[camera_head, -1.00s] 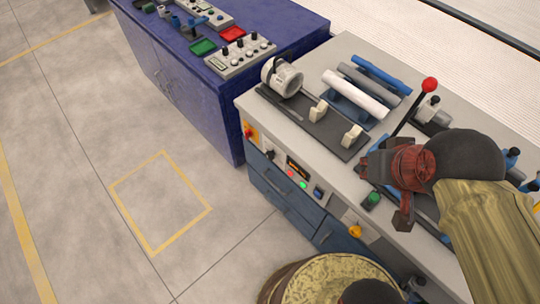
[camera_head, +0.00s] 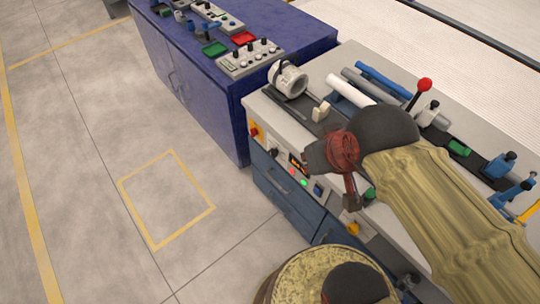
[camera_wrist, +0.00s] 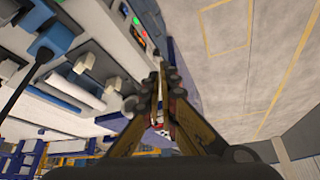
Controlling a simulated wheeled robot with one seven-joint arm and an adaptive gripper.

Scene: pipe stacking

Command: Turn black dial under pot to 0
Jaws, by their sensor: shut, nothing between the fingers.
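A small black dial (camera_head: 274,153) is on the front panel of the grey bench, left of the lit display (camera_head: 297,163). Its pointer setting is too small to read. The white round pot-like part (camera_head: 288,79) with a black handle sits on the bench top above it. My gripper (camera_head: 308,160) is in front of the panel, close to the display, to the right of the dial and apart from it. In the wrist view my gripper's fingers (camera_wrist: 160,68) are together with nothing between them. I cannot make out the dial there.
A green button (camera_head: 303,183), a blue switch (camera_head: 318,190) and a yellow knob (camera_head: 352,229) are on the front panel. A red-topped lever (camera_head: 424,85) and pipes (camera_head: 350,90) are on the bench. The floor in front is clear.

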